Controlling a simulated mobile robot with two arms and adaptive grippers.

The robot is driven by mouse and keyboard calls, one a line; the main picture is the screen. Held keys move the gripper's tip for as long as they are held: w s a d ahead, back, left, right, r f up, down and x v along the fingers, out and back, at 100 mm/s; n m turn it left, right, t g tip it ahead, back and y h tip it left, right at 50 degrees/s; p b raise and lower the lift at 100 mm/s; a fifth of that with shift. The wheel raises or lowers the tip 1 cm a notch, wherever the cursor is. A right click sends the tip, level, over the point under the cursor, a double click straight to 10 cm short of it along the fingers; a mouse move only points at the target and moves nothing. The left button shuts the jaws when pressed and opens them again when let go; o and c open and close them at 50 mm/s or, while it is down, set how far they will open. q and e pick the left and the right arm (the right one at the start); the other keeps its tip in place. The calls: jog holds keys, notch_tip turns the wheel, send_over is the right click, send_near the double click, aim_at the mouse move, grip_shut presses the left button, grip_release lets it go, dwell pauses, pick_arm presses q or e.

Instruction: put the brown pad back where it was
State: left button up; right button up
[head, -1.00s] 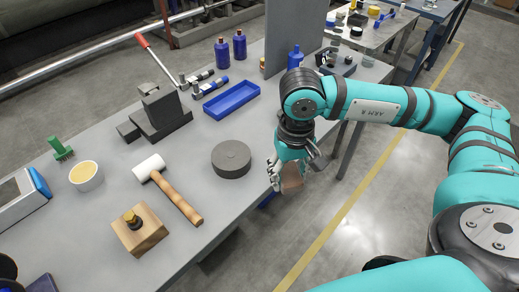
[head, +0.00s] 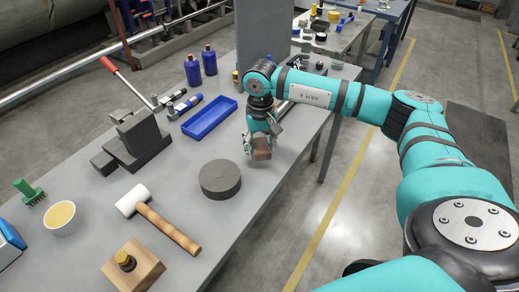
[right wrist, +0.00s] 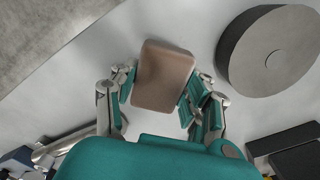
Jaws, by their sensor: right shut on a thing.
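The brown pad (head: 262,152) is held between the fingers of my right gripper (head: 262,142), over the grey table near its right edge. In the right wrist view the pad (right wrist: 164,77) sits between the two fingers (right wrist: 160,98), one on each side, with the table surface behind it. I cannot tell whether the pad touches the table. A dark grey round disc (head: 220,178) lies on the table just left of and nearer than the gripper; it also shows in the right wrist view (right wrist: 262,65). My left gripper is not in view.
A blue tray (head: 209,118) lies behind the disc. A mallet (head: 158,218), a wooden block (head: 132,268), a bowl (head: 62,217) and a dark press (head: 138,140) stand to the left. A grey upright panel (head: 262,40) stands behind my gripper. The table's right strip is mostly clear.

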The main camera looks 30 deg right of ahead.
aim_at(260, 154)
jog(key=shift+w+d, duration=0.1)
jog(key=shift+w, duration=0.25)
jog(key=shift+f, duration=0.15)
notch_tip(260, 154, down, 3)
jog(key=shift+p, duration=0.65)
jog(key=shift+f, duration=0.35)
jog(key=o, duration=1.1)
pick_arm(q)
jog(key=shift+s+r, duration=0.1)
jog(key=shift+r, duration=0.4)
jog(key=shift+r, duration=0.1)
